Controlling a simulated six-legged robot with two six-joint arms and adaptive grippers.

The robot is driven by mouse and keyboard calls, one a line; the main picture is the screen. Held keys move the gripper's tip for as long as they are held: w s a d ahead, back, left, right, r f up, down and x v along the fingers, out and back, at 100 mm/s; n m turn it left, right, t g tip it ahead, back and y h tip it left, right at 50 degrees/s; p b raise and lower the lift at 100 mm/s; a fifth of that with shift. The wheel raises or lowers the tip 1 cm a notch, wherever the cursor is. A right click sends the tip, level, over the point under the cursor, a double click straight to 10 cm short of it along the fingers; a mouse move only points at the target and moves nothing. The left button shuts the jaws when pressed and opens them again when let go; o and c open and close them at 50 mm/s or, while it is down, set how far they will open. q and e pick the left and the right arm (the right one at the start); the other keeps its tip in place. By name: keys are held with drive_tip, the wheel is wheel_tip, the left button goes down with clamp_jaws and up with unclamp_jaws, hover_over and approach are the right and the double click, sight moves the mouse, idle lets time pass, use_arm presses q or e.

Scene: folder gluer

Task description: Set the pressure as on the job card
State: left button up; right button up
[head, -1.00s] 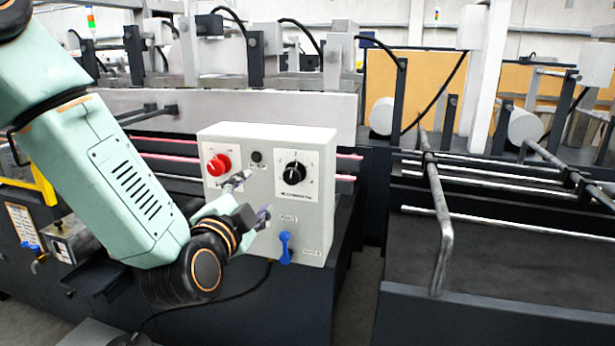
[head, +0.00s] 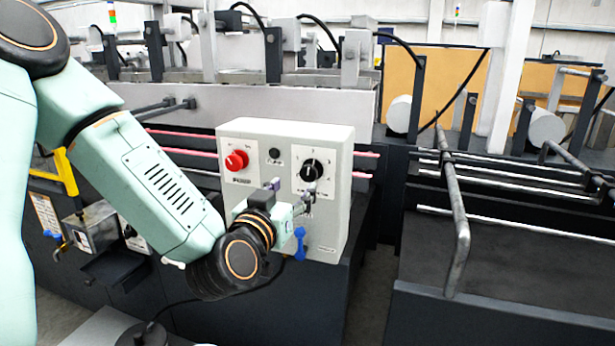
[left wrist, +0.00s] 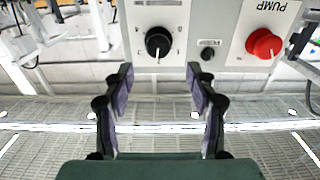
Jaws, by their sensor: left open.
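The white control box (head: 235,200) carries a black rotary knob (head: 312,170) on a white scale plate at its upper right. The knob also shows upside down in the left wrist view (left wrist: 159,42), its white mark pointing down in that picture. My left gripper (head: 293,187) is open and empty in front of the box, its fingertips just below the knob in the head view. In the left wrist view the open fingers (left wrist: 160,78) flank the line to the knob without visibly touching it. The scale marks are too small to read. No readable job card shows.
A red button (head: 236,161) and a small black button (head: 274,153) sit left of the knob. A blue lever (head: 300,243) hangs below it, close to my gripper. A printed sheet (head: 46,217) is at far left. Metal rails (head: 455,225) stand at right.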

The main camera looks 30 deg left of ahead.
sight(307, 173)
use_arm(q)
drive_tip(key=x, duration=0.6)
drive_tip(key=shift+w+d, duration=0.15)
drive_tip(key=shift+w, duration=0.25)
drive_tip(key=shift+w+a, duration=0.25)
drive_tip(key=shift+w, duration=0.1)
drive_tip(key=shift+d, duration=0.1)
drive_tip(key=shift+s+r, duration=0.1)
drive_tip(key=shift+d, duration=0.1)
drive_tip(key=shift+c, duration=0.9)
drive_tip(key=c, duration=0.9)
drive_tip(key=shift+n+b, duration=0.3)
drive_tip(key=shift+n, duration=0.7)
drive_tip(key=shift+c, duration=0.3)
